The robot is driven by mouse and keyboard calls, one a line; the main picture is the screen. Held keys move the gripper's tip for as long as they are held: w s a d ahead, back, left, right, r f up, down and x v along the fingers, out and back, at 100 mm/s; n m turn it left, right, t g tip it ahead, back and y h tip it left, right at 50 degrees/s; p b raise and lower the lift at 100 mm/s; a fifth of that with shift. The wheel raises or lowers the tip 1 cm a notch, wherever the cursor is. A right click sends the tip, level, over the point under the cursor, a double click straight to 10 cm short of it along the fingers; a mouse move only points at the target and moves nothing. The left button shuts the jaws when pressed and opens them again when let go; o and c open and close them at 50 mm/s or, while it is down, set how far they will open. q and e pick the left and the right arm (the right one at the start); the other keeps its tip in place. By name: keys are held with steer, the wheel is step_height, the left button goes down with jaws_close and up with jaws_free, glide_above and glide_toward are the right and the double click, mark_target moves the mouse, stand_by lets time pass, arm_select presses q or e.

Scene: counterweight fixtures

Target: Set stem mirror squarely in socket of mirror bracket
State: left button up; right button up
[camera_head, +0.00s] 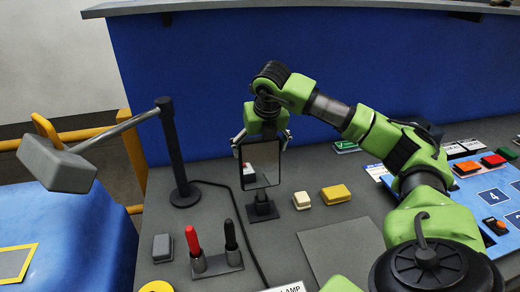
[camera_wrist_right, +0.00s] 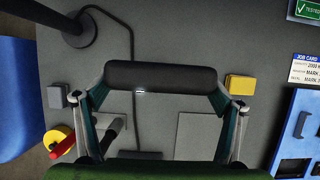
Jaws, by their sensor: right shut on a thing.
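The stem mirror (camera_head: 261,165), a dark-framed upright rectangle, is in the middle of the head view. My right gripper (camera_head: 262,138) reaches down from above and is shut on its upper part, one finger at each side. In the right wrist view, the mirror's dark rounded top edge (camera_wrist_right: 160,77) spans between the fingers of my right gripper (camera_wrist_right: 162,95). The mirror bracket (camera_head: 262,211), a small dark base on the grey counter, is directly below the mirror. Whether the stem is seated in the socket, or just above it, I cannot tell. My left gripper is not in view.
A cream block (camera_head: 301,200) and a yellow block (camera_head: 336,194) lie right of the bracket. A marker holder (camera_head: 217,264) with red and black markers stands in front. A lamp post (camera_head: 177,150) stands left. A cable runs left of the bracket.

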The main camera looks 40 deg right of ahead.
steer(key=shift+r+p, duration=2.05)
steer(key=shift+r, duration=1.1)
